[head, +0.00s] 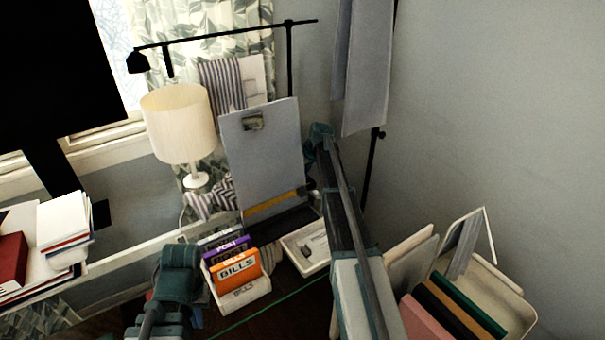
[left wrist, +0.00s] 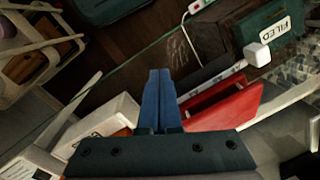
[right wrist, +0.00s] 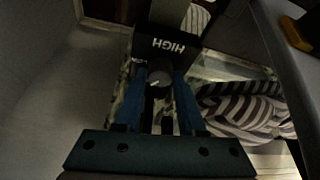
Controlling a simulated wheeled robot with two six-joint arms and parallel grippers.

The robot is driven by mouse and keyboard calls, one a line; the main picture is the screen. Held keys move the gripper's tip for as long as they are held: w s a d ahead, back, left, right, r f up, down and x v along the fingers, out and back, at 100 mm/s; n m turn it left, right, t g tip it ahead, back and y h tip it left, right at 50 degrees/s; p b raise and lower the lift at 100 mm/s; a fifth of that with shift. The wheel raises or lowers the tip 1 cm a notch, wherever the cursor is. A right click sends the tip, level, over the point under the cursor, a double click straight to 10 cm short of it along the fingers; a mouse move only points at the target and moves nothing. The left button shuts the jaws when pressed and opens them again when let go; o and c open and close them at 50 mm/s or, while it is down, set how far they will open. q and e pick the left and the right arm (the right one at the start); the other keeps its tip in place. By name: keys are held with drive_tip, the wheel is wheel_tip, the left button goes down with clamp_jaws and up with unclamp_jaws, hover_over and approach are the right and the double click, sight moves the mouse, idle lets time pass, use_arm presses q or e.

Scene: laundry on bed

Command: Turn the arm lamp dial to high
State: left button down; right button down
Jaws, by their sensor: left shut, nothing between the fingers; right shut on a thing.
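The black arm lamp (head: 225,36) stands at the back in the head view, its small shade at the left end of a long bar. Its base is hidden behind a grey clipboard. In the right wrist view the round grey dial (right wrist: 160,77) sits on a black panel with an upside-down "HIGH" label (right wrist: 168,44). A smaller label at its left is hard to read. A pale mark on the dial points lower left. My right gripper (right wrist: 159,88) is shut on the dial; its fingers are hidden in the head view. My left gripper (left wrist: 157,88) is shut and empty, away from the lamp.
The grey clipboard (head: 262,150) stands before the lamp base, near my right arm. A white table lamp (head: 180,125) is at its left. A bills holder (head: 240,290), a white tray (head: 305,247) and a file box (head: 510,310) crowd the front. Striped cloth (right wrist: 245,110) lies beside the dial.

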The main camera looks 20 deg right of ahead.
drive_tip(key=shift+m+h, duration=0.4)
drive_tip(key=shift+m, duration=0.8)
drive_tip(key=c, duration=0.5)
unclamp_jaws()
